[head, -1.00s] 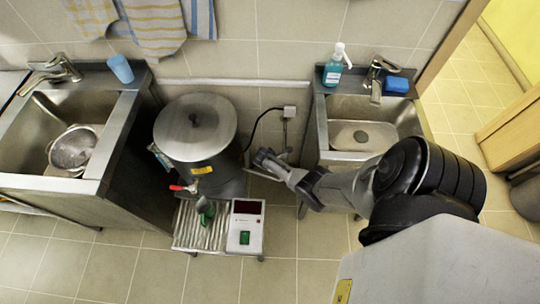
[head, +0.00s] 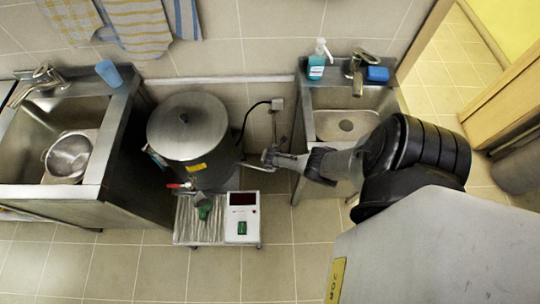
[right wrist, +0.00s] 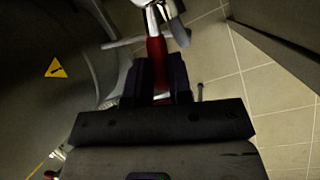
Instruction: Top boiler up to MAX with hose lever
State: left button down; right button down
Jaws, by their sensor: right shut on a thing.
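The boiler (head: 160,137) is a large steel pot with a lid, standing between two sinks in the head view. Its side, with a yellow warning label (right wrist: 57,68), fills the left of the right wrist view. A red-handled lever (right wrist: 156,50) on a metal fitting (right wrist: 166,12) shows in the right wrist view. My right gripper (right wrist: 160,84) is shut on the red handle, to the right of the boiler; it also shows in the head view (head: 268,156). The water level and MAX mark are not visible. My left gripper is not in view.
A red-handled tap (head: 180,185) is on the boiler's front, above a ribbed drain stand (head: 186,228) with a green object (head: 205,209). A white box (head: 242,225) with a dark display sits beside it. The right sink (head: 372,101) is behind my right arm. Floor in front is clear.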

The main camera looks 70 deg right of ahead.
dwell(0.4)
jog(key=c, duration=1)
grip_release()
jog(key=shift+c, duration=0.2)
jog(key=shift+a+r+p, duration=0.15)
jog(key=shift+r+p, duration=0.25)
jog(key=shift+r, duration=0.05)
jog(key=p+v, duration=0.8)
jog(key=v, duration=0.5)
jog(key=shift+p, duration=0.3)
jog(key=shift+s, duration=0.1)
